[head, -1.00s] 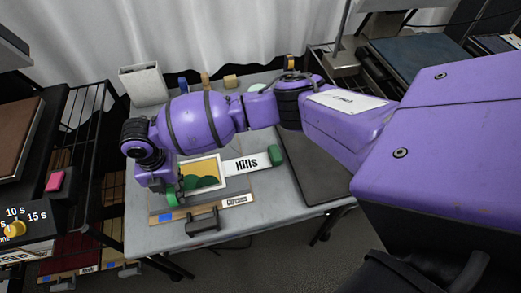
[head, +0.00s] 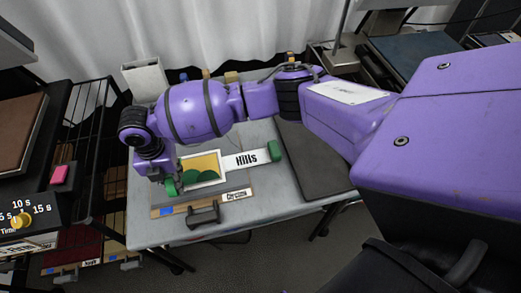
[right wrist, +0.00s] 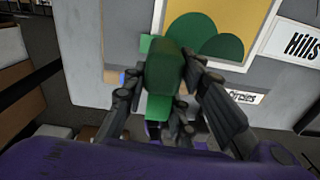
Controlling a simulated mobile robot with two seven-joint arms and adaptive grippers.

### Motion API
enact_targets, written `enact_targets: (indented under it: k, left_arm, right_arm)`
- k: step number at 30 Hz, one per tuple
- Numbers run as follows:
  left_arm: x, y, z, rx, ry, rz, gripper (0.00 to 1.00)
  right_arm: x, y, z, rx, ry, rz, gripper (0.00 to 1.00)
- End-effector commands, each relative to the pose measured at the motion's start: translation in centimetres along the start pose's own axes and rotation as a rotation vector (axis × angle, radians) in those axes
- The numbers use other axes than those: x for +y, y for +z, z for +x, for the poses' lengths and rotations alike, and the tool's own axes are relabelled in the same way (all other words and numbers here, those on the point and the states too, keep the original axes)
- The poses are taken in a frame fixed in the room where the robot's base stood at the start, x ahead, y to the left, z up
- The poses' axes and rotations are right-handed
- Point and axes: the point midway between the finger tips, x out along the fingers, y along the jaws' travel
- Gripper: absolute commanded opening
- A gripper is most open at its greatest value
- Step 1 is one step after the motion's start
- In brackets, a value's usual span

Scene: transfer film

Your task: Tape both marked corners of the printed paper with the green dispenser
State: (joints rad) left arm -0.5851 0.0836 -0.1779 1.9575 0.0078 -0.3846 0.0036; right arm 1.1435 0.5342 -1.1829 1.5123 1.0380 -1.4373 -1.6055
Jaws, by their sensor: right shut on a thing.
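The printed paper (head: 201,161), with a yellow field and green hills inside a white border, lies on a grey board on the table. It also shows at the top of the right wrist view (right wrist: 222,15). My right gripper (right wrist: 165,100) is shut on the green dispenser (right wrist: 163,78), which also shows in the head view (head: 170,187). The dispenser is at the paper's lower-left corner; in the right wrist view its tip overlaps the left border. I cannot tell whether it touches. The marked corners cannot be made out clearly. My left gripper is not in view.
A white "Hills" strip (head: 243,160) with a green end piece (head: 274,150) lies right of the paper. A dark handle (head: 203,214) is at the board's front edge. A dark mat (head: 312,172) lies on the right. A wire rack (head: 88,130) stands left.

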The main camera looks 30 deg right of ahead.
Motion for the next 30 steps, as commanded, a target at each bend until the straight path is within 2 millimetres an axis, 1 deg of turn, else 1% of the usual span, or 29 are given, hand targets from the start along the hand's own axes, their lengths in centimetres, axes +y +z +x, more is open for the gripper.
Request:
enact_targets:
  k: [1,7,15,18,30]
  left_arm:
    - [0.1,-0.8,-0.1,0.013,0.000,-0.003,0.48]
    - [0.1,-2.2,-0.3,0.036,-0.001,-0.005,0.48]
    - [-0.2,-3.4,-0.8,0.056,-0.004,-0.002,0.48]
    - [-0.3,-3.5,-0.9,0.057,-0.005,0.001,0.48]
    - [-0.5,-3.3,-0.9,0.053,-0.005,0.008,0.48]
  right_arm:
    - [0.2,0.2,-1.0,-0.008,0.004,-0.001,0.05]
    - [0.2,0.3,-2.7,-0.008,0.004,-0.001,0.05]
    - [0.2,0.2,-4.7,-0.008,0.005,-0.001,0.05]
    - [0.2,0.2,-4.9,-0.006,0.004,-0.001,0.05]
    - [0.2,0.1,-4.7,-0.003,0.002,-0.001,0.05]
